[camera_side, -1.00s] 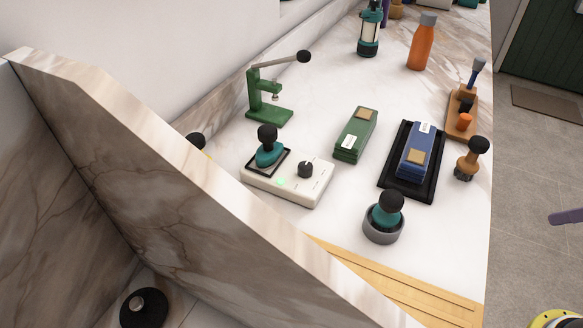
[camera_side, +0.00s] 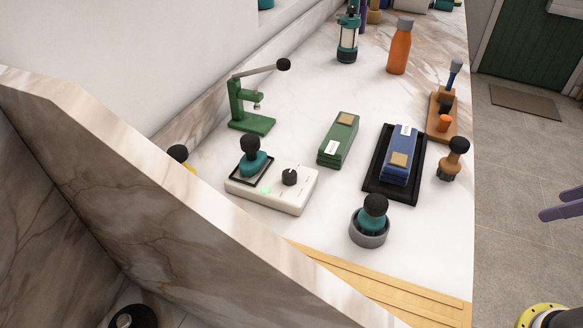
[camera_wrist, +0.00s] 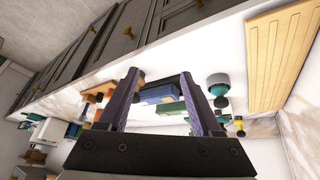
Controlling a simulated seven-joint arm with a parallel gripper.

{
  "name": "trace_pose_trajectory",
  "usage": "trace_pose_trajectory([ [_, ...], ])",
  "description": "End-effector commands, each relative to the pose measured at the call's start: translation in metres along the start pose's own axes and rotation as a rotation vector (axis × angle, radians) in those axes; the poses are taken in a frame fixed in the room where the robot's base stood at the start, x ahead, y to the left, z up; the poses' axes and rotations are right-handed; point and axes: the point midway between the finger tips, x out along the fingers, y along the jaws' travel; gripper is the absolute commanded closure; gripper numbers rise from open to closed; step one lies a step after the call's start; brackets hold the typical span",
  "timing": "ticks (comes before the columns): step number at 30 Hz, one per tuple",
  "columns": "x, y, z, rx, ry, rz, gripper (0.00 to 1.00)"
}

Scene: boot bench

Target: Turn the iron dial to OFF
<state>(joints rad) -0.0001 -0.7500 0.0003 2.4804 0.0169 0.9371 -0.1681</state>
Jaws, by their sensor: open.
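The black iron dial (camera_side: 290,176) sits on top of a white base unit (camera_side: 271,193). A small teal iron with a black knob handle (camera_side: 252,160) stands on the dark-edged pad at the base's left end. The dial's markings are too small to read. My gripper shows in the side view as purple fingers (camera_side: 563,206) at the right edge, over the floor and well away from the dial. In the wrist view my gripper (camera_wrist: 169,98) has its two purple fingers spread apart with nothing held between them.
A green press (camera_side: 250,105) stands behind the base. A green box (camera_side: 338,140), a blue box (camera_side: 400,155) on a black tray (camera_side: 371,186), and a teal knobbed tool in a grey cup (camera_side: 369,230) stand to the right. A marble wall (camera_side: 150,200) borders the front left.

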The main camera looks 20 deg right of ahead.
Motion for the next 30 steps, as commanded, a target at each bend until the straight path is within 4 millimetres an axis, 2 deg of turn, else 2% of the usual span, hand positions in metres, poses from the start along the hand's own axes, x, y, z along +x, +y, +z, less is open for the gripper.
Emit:
trace_pose_trajectory([
  [3,-0.024,-0.003,-0.031,-0.155,0.039,-0.025,0.34],
  [9,-0.051,-0.015,-0.099,-0.433,0.054,-0.104,0.34],
  [15,-0.057,-0.039,-0.181,-0.727,0.068,-0.217,0.34],
  [20,-0.042,-0.066,-0.242,-0.937,0.083,-0.316,0.34],
  [23,-0.025,-0.087,-0.275,-1.048,0.091,-0.378,0.34],
  [27,0.010,-0.120,-0.312,-1.171,0.094,-0.465,0.34],
  [30,0.041,-0.146,-0.330,-1.226,0.084,-0.524,0.34],
])
